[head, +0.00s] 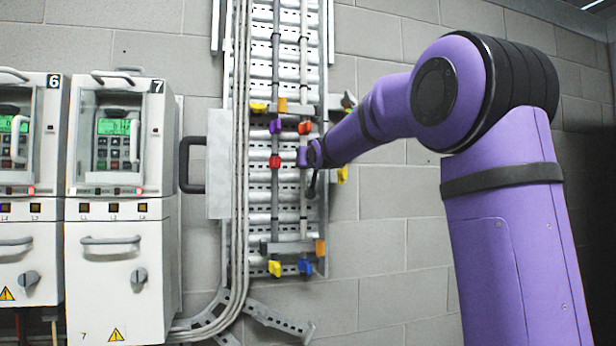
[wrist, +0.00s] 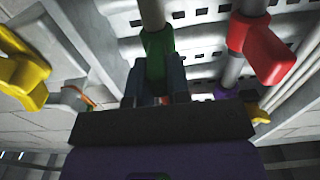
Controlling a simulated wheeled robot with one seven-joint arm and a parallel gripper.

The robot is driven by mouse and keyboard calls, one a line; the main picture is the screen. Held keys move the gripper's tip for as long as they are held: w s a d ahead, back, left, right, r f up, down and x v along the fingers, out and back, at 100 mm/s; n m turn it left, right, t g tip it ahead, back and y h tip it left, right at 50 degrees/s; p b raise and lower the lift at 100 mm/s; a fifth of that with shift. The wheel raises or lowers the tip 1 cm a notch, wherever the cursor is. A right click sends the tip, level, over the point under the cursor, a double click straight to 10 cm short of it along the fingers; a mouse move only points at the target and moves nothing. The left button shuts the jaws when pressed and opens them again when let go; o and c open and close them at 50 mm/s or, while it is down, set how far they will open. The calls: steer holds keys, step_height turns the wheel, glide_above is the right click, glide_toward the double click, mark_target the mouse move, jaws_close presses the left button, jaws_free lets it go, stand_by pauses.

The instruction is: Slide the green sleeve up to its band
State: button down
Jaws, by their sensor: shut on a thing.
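The green sleeve (wrist: 156,55) sits around a grey upright rod (wrist: 152,12) in the wrist view. My gripper (wrist: 156,88) is shut on it, with one dark finger on each side. In the head view my gripper (head: 306,158) is at the right-hand rod (head: 303,205), and it hides the green sleeve there. A red-orange piece (head: 305,127) is on the same rod a little above my gripper. I cannot make out a green band in either view.
The left-hand rod carries a red piece (head: 275,161) and a purple piece (head: 276,127) close beside my gripper. A yellow piece (head: 342,174) is to the right. Lower bracket (head: 290,247) crosses both rods.

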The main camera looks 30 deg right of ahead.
steer(key=shift+r, duration=0.35)
steer(key=c, duration=1.1)
jaws_free()
steer(key=shift+f, duration=0.1)
steer(key=shift+s, duration=0.1)
steer(key=v, duration=1)
steer(key=shift+s+a, duration=0.1)
steer(key=shift+s, duration=0.2)
steer(key=s+a+f+n+g+y, duration=0.1)
steer(key=s+a+f+g, duration=0.3)
steer(key=s+f, duration=0.5)
steer(key=s+a+f+n+g+y, duration=0.1)
steer(key=s+a+f+g, duration=0.3)
steer(key=s+f, duration=0.6)
steer(key=s+a+f+n+g+y, duration=0.1)
steer(key=s+a+f+g+y, duration=0.2)
steer(key=s+a+f, duration=0.4)
steer(key=shift+s+a+f+g, duration=0.15)
steer(key=shift+s+f, duration=0.35)
steer(key=shift+s, duration=0.85)
steer(key=shift+s+d+f+g, duration=0.1)
steer(key=shift+s+f+g, duration=0.3)
steer(key=shift+s, duration=0.95)
steer(key=shift+s+a+f+g, duration=0.1)
steer(key=shift+s+f, duration=0.55)
steer(key=shift+s, duration=0.7)
